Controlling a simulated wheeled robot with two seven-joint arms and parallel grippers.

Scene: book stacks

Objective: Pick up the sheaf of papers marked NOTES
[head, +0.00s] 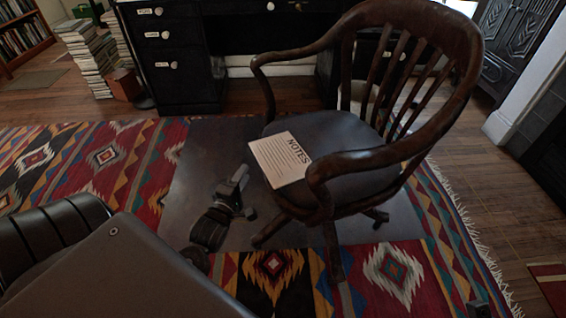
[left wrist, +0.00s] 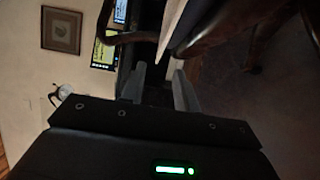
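The sheaf of papers marked NOTES (head: 278,160) is a white sheet with black lettering. It lies on the seat of a dark wooden chair (head: 345,128), its left corner jutting past the seat's edge. My left gripper (head: 246,191) is open and empty, just left of and below the sheaf in the head view, apart from it. In the left wrist view my two grey fingers (left wrist: 162,88) stand apart with nothing between them, and a pale edge of the sheaf (left wrist: 172,25) shows just beyond them.
The chair's curved armrest (head: 345,163) passes close to the sheaf's right side. A black desk with drawers (head: 165,60) stands behind. Stacks of books (head: 90,62) are at the back left. A patterned rug (head: 95,165) covers the floor.

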